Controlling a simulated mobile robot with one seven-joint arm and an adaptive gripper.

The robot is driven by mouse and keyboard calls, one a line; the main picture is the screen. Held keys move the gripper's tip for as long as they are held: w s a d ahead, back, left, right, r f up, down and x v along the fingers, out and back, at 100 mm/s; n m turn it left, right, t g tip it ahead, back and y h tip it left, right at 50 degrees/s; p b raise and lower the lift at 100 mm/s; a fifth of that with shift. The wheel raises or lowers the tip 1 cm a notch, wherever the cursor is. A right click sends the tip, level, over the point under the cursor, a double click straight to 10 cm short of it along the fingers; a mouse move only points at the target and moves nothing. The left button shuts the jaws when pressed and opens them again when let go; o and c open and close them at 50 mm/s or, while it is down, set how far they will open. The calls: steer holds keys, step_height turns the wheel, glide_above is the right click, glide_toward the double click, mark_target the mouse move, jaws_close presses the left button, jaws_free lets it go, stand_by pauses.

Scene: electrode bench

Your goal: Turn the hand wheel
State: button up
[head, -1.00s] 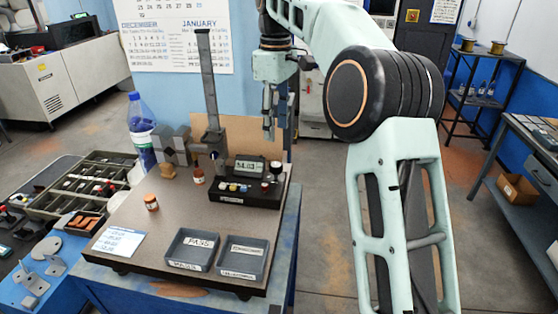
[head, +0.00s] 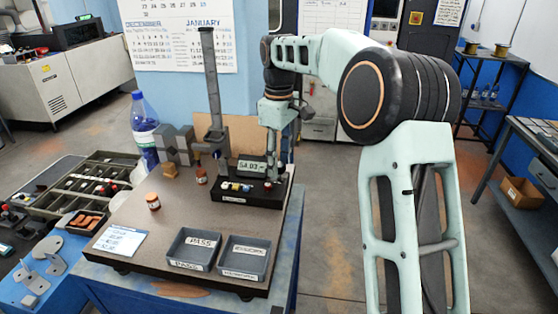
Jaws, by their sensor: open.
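A grey measuring stand with a tall upright column (head: 212,90) stands at the back of the bench plate. A small dark round part shows low on the stand, but I cannot tell whether it is the hand wheel. A black gauge unit (head: 240,198) with a lit number display (head: 251,167) and a row of coloured knobs sits in front of the stand. My gripper (head: 271,180) is open and points down at the right end of this unit, right of the column. Its fingers hide that end of the unit; I cannot tell whether they touch anything.
Two grey trays, one labelled PASS (head: 180,256) and one beside it (head: 232,275), lie at the front of the brown plate (head: 140,225). The middle of the plate is clear.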

jaws_close()
steer(key=shift+r+m, duration=0.1)
steer(key=shift+m, duration=0.2)
